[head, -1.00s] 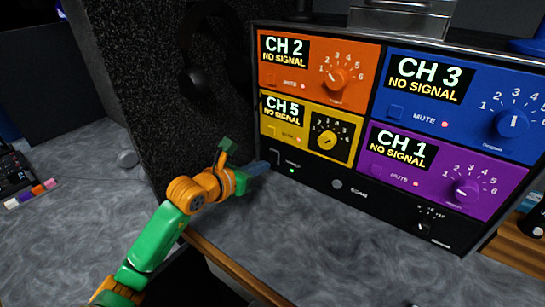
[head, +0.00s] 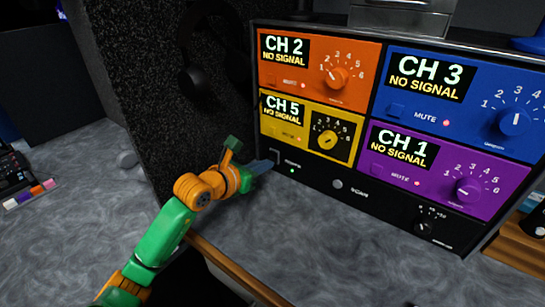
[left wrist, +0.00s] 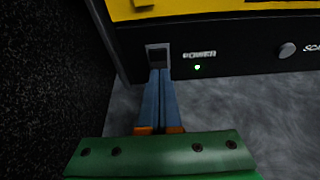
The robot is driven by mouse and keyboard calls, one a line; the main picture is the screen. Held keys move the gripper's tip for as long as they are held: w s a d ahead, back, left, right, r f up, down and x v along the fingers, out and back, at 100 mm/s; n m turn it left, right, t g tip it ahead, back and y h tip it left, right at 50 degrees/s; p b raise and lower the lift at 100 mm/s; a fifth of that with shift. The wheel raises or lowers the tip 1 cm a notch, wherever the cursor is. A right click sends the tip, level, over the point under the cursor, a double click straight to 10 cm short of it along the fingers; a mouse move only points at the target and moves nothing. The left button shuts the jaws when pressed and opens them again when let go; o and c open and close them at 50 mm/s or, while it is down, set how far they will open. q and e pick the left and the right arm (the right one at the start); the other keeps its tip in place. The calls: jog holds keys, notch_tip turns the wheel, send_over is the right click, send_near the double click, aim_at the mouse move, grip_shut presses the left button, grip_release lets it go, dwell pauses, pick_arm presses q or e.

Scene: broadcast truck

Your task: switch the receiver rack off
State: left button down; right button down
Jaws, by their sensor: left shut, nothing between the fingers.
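The receiver rack (head: 315,187) stands on the grey counter, with orange, blue, yellow and purple panels whose screens read NO SIGNAL. Its power switch (left wrist: 158,55) is a dark rocker in a grey frame at the lower left of the front. The POWER light (left wrist: 197,68) beside it glows green. My left gripper (head: 272,161) is shut and empty, its blue fingers at the rack's lower left corner. In the left wrist view its fingertips (left wrist: 160,72) are at the switch's lower edge; I cannot tell if they touch. My right gripper is not in view.
A black speckled speaker-like box (head: 150,90) stands close on the left of the rack, with headphones (head: 195,75) on it. The grey counter (head: 90,190) is mostly clear in front. A wooden edge (head: 235,272) runs along the counter's front.

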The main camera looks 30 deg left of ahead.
pick_arm(q)
jog(key=shift+w+f, duration=0.15)
jog(key=shift+w, duration=0.25)
jog(key=shift+v, duration=3.5)
